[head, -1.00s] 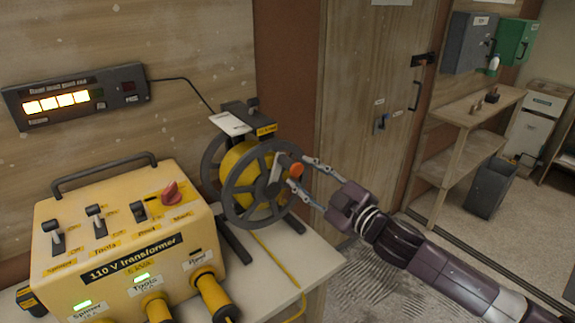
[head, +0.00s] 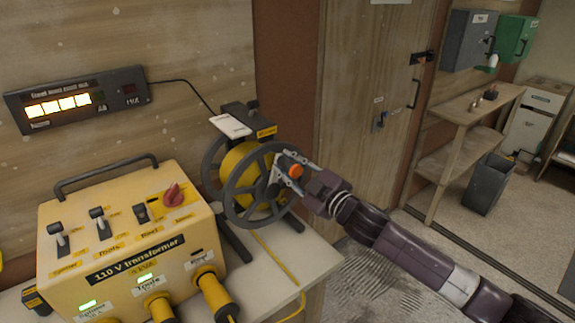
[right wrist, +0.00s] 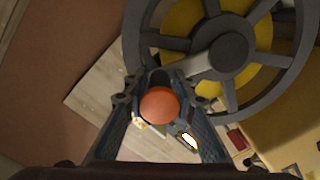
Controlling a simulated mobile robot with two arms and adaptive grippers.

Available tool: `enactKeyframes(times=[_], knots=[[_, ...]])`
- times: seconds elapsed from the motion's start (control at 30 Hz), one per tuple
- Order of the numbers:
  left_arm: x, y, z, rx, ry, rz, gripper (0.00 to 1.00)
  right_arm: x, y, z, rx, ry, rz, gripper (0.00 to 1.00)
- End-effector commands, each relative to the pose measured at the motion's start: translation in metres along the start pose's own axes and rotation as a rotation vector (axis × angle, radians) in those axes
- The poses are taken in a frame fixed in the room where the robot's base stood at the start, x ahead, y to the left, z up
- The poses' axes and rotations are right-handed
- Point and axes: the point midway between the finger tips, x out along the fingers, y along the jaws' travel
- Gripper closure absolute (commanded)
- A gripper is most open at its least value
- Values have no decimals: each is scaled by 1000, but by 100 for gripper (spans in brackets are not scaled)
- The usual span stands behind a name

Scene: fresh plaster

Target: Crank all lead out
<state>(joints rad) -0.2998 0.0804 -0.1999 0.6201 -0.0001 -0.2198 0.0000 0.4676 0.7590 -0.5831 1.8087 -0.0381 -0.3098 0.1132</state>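The cable reel (head: 240,205) stands on the bench, with yellow lead wound on its drum and dark spoked flanges. It also shows in the right wrist view (right wrist: 222,50). Its orange crank knob (head: 295,171) sits near the rim on the right side. My right gripper (head: 280,170) has one finger above and one below the knob. In the right wrist view the knob (right wrist: 159,105) lies between the two fingers, which look spread around it; contact is unclear. A length of yellow lead (head: 278,262) runs down from the reel across the bench. My left gripper is out of view.
A yellow 110 V transformer (head: 120,245) with switches and plugs stands left of the reel. A display box (head: 75,98) with lit yellow squares hangs on the wall, its cable running toward the reel. Shelves (head: 470,108) and a dark bin (head: 488,183) stand at right.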

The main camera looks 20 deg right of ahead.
Motion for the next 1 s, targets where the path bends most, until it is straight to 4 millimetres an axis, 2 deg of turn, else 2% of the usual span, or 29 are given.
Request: enactKeyframes(times=[0.03, 0.17, 0.47, 0.8, 1.0], knots=[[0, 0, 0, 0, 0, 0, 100, 0, -1, 0, 0, 0, -1, 86], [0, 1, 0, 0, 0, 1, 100, 0, -1, 0, 0, -1, -2, 100], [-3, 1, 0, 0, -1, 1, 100, 0, -2, -2, -21, -1, -3, 100], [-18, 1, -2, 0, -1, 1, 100, 0, -18, -25, -331, -2, -2, 100], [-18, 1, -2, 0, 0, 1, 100, 0, -20, -26, -353, -1, -2, 100]])
